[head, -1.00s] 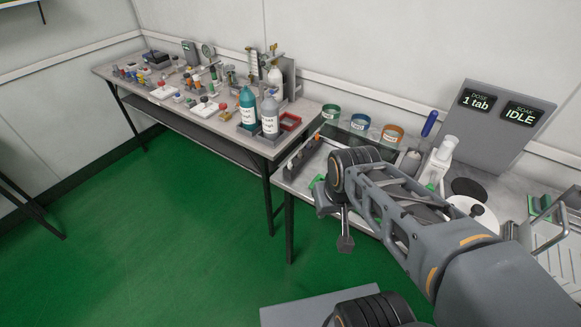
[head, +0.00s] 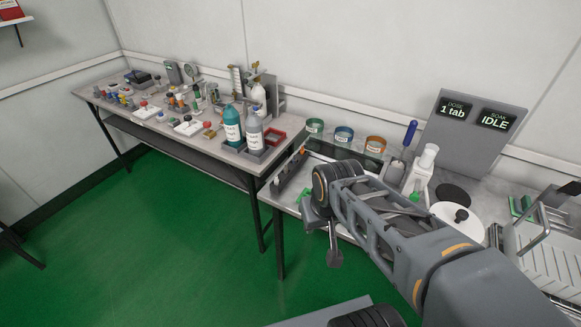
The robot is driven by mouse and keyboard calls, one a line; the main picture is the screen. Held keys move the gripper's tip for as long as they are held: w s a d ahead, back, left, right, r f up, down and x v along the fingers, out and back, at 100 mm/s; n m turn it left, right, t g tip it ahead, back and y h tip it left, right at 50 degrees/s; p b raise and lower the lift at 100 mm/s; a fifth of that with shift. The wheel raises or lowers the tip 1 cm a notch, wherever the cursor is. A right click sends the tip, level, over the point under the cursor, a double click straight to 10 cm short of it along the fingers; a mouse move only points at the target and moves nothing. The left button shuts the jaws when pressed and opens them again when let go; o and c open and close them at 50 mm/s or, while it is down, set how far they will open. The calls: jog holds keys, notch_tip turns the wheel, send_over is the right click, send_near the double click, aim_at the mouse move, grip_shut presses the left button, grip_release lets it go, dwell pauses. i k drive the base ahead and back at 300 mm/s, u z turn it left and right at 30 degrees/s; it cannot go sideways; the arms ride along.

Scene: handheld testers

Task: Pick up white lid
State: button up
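The white lid (head: 447,226) is a round white disc with a dark knob on top. It lies on the near bench at the right in the head view, beyond my forearm, which covers a little of its near edge. My gripper (head: 334,250) hangs at the end of my arm, left of the lid and over the bench's front edge, well apart from the lid. It is small and dark here, and I cannot tell whether its fingers are open or shut.
A grey display panel (head: 470,130) is at the back. A wire rack (head: 548,240) is to the right. A long table (head: 205,158) at the left holds several bottles and small parts.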

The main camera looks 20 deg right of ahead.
aim_at(458, 216)
jog(key=z, duration=0.1)
jog(key=k, duration=0.5)
jog(key=z, duration=1.35)
jog(key=i, duration=0.5)
jog(key=u, duration=0.6)
jog(key=k, duration=0.8)
jog(key=u, duration=0.9)
jog(key=k, duration=0.4)
jog(key=z, duration=0.15)
jog(key=i, duration=0.85)
jog(key=u, duration=0.4)
